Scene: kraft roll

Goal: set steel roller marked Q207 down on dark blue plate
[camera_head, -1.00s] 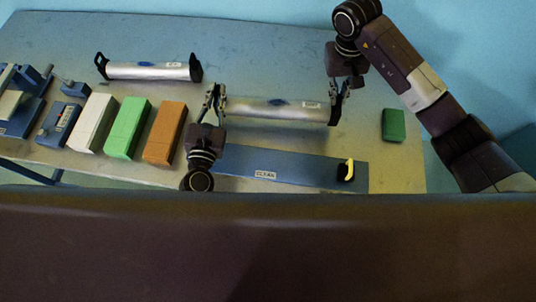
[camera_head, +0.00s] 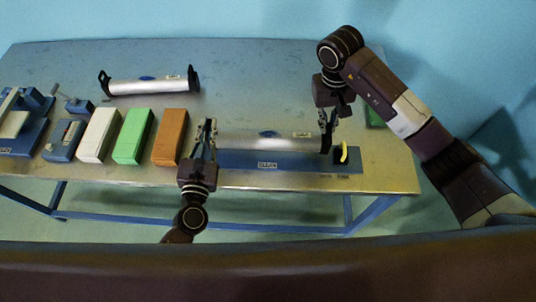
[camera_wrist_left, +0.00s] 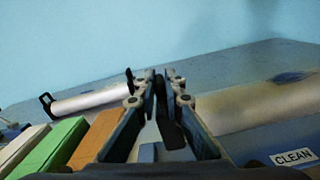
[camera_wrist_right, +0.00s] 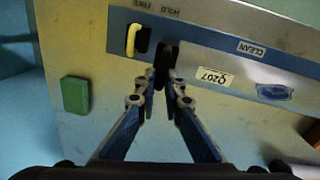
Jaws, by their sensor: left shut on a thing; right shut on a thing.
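The steel roller (camera_head: 268,142) lies level between my two grippers, over the back part of the dark blue plate (camera_head: 300,167). Its tag Q207 (camera_wrist_right: 214,77) reads in the right wrist view. The plate bears a CLEAN label, seen in all three views. My left gripper (camera_head: 207,130) is shut on the roller's left end. My right gripper (camera_head: 328,122) is shut on the dark bracket at its right end, near the plate's yellow lever (camera_head: 343,153). I cannot tell whether the roller touches the plate.
Another roller (camera_head: 150,87) lies at the back left. White (camera_head: 98,135), green (camera_head: 132,137) and orange (camera_head: 170,137) boxes stand left of my left gripper. Blue fixtures (camera_head: 64,140) sit at the far left. A green block (camera_wrist_right: 75,95) lies right of the plate.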

